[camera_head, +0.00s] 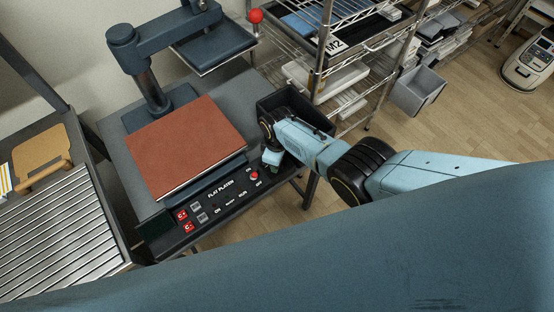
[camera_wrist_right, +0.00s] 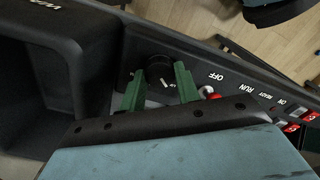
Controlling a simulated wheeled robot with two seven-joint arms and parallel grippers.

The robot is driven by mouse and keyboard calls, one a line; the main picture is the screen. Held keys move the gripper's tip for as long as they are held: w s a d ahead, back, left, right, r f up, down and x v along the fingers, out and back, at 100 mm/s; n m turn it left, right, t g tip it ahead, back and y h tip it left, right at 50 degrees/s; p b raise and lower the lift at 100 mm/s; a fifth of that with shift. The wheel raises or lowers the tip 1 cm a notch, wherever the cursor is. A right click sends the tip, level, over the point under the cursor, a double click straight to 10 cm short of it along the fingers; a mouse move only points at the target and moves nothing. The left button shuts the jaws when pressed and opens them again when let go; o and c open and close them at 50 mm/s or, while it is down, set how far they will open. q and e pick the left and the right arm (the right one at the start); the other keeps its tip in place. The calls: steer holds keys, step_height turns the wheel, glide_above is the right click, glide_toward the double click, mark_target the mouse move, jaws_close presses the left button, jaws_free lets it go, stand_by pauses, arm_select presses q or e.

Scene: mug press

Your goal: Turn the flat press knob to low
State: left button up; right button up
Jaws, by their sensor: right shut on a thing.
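The flat press (camera_head: 185,150) stands at the left centre, with a reddish-brown pad on its bed and its upper plate swung away at the back. Its black control panel (camera_head: 217,203) runs along the front edge. My right gripper (camera_head: 272,158) is at the panel's right end, pointing down. In the right wrist view, its green fingers (camera_wrist_right: 158,84) stand on either side of the dark round press knob (camera_wrist_right: 158,66) and are shut on it. A small white mark shows near the knob; its exact setting is too small to tell. My left gripper is not in view.
A red button (camera_wrist_right: 210,92) sits close beside one finger. A dark bin (camera_wrist_right: 35,90) borders the gripper's other side. A wire shelf (camera_head: 335,60) stands behind my right arm. A roller conveyor (camera_head: 60,230) lies at the left. Open floor is at the right.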

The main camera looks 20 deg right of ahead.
stand_by(0.5)
steer(key=o, duration=1)
steer(key=shift+r+p, duration=0.45)
steer(key=shift+r, duration=0.1)
step_height(320, 180, up, 12)
steer(key=p, duration=0.5)
steer(key=shift+r, duration=0.15)
